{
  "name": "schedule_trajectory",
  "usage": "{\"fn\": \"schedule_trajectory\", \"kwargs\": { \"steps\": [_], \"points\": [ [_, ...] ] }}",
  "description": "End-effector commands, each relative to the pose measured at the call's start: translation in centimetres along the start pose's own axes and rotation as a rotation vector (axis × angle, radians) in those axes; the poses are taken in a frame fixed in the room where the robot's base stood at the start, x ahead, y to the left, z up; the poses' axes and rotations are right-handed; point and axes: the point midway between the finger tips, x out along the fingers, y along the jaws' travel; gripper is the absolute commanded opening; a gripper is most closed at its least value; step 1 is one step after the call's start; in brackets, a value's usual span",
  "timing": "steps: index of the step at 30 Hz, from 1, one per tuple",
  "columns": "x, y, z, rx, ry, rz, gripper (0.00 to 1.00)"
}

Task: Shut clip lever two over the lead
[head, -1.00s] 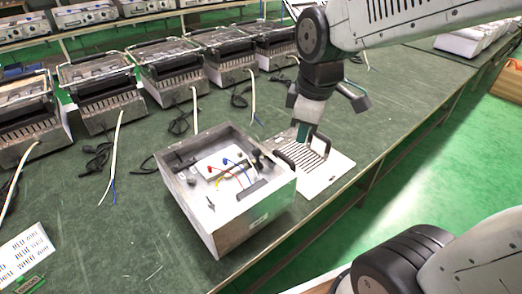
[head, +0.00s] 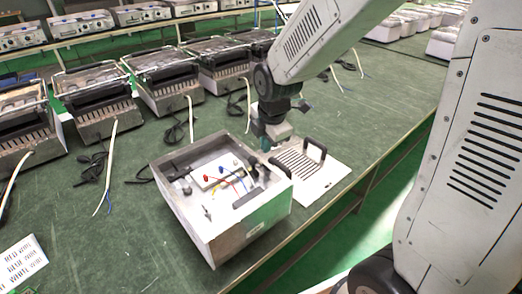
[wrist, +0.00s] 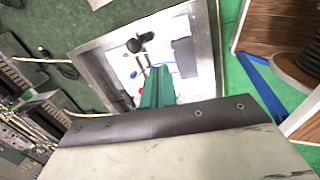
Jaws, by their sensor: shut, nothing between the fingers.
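The open metal box (head: 237,225) stands on the green bench, with a white terminal block (head: 203,182) inside. Small red (head: 206,178) and blue (head: 221,169) parts and thin coloured wires lie on the block. I cannot tell which clip lever is number two or how each lever stands. My gripper (head: 266,147) is over the box's back right edge, apart from the block. In the wrist view its green fingers (wrist: 157,87) are together and empty. They overlap the box interior and hide part of the block, beside a blue part (wrist: 163,72) and a red one (wrist: 141,91).
A slotted panel with black handles (head: 318,181) lies right of the box, close to my gripper. Several heater units (head: 98,92) with pale leads line the bench behind. A printed wire-colour sheet (head: 22,262) lies at front left. The bench left of the box is mostly clear.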

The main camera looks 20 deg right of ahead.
Motion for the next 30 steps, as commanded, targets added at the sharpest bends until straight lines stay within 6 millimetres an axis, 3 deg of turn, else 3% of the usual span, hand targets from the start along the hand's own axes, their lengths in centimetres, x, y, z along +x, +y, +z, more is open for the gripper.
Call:
{"fn": "schedule_trajectory", "kwargs": {
  "steps": [14,21,30],
  "points": [
    [9.4,-0.2,0.0,0.0,0.001,-0.006,0.0],
    [10.8,2.8,0.2,0.0,0.001,0.0,0.0],
    [11.2,3.3,0.2,0.001,0.001,0.0,0.0]
  ]
}}
